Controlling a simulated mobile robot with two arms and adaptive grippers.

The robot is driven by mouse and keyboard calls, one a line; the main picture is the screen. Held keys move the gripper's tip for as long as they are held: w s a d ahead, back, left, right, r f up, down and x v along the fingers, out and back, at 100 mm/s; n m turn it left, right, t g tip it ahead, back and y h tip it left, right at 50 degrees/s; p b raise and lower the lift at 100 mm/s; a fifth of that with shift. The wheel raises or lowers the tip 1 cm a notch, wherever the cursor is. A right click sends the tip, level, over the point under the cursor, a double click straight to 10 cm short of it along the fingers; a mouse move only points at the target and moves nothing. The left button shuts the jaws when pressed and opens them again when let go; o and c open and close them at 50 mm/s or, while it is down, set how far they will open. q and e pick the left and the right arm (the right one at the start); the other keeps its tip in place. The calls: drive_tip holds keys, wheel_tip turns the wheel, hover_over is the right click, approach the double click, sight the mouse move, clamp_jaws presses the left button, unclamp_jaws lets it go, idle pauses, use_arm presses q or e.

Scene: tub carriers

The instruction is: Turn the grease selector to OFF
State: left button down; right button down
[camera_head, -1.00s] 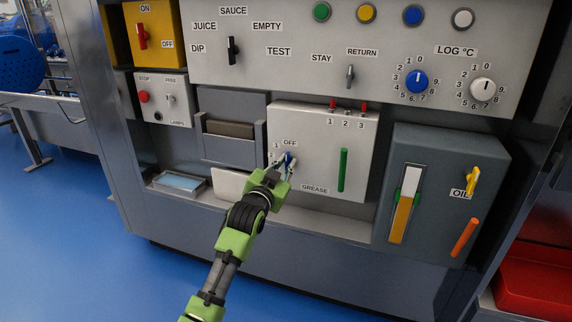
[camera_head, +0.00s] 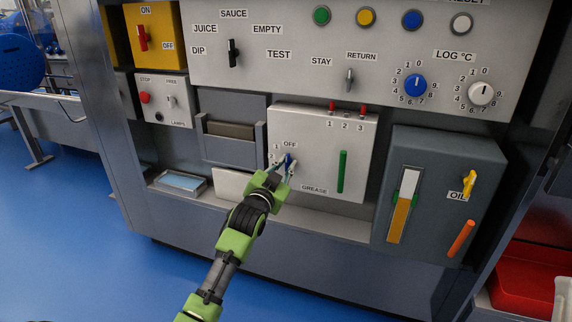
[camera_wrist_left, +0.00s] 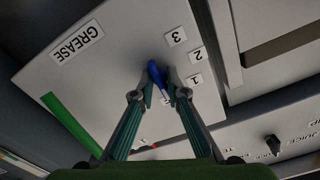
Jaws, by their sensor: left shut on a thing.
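The grease selector is a small blue knob (camera_head: 289,159) on a light grey panel (camera_head: 318,120), below the OFF label (camera_head: 290,144). In the left wrist view the blue knob (camera_wrist_left: 156,75) appears upside down, with labels 1, 2 and 3 at its right. Its long axis runs roughly toward OFF, which the fingertips mostly cover; its exact aim is hard to tell. My left gripper (camera_head: 285,164) is shut on the knob, one finger on each side, also in the left wrist view (camera_wrist_left: 158,90). My right gripper is not in view.
A green handle (camera_head: 343,171) stands to the right of the selector. A dark recessed holder (camera_head: 231,150) is at its left, and a grey oil box (camera_head: 440,150) with yellow and orange handles is further right. A ledge runs below.

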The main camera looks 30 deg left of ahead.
use_arm(q)
drive_tip(key=c, duration=2)
unclamp_jaws()
drive_tip(key=shift+s, duration=0.1)
drive_tip(key=v, duration=1.1)
drive_tip(key=shift+s+d, duration=0.2)
drive_tip(key=shift+s, duration=0.2)
